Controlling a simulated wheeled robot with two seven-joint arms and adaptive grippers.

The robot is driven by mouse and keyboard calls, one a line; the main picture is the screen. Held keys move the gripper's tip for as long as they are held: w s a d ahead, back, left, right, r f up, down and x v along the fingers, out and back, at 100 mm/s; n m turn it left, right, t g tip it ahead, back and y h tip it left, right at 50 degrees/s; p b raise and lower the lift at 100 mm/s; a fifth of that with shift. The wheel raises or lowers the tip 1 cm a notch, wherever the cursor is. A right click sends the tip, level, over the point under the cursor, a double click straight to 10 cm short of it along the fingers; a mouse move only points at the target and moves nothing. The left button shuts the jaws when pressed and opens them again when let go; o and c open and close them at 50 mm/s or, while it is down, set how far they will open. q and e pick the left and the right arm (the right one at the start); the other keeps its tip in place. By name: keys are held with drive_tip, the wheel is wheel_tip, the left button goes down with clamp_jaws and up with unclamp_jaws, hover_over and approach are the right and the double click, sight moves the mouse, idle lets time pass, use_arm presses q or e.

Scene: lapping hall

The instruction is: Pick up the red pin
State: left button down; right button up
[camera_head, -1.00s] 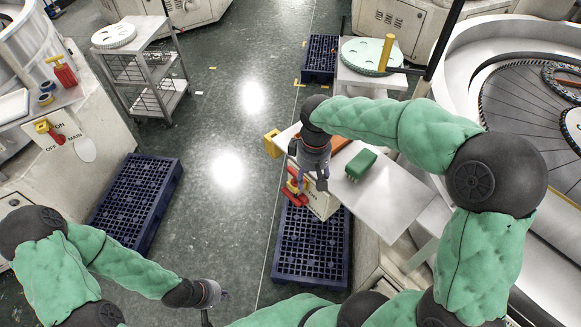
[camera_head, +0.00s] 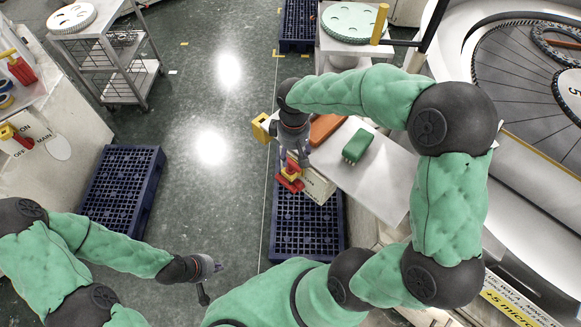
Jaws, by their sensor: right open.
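A red piece with yellow parts (camera_head: 289,181), which looks like the red pin, is at the front of the right-hand bench, beside a white label plate. My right gripper (camera_head: 296,161) points down just above it, jaws open, and partly hides it. I cannot tell whether the fingers touch it. My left gripper (camera_head: 212,283) is low in the middle of the view, over the floor, with its fingers apart and empty.
A green brush (camera_head: 358,147) and an orange-brown piece (camera_head: 327,127) lie on the metal bench top (camera_head: 383,165). A blue pallet (camera_head: 305,232) is on the floor below, and another pallet (camera_head: 122,190) is at left. A trolley (camera_head: 110,65) stands at the back left.

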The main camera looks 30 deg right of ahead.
sight(293, 161)
wheel_tip(293, 161, down, 4)
drive_tip(key=shift+a+f, duration=0.1)
drive_tip(key=shift+s, duration=0.1)
drive_tip(key=shift+c, duration=0.3)
clamp_jaws()
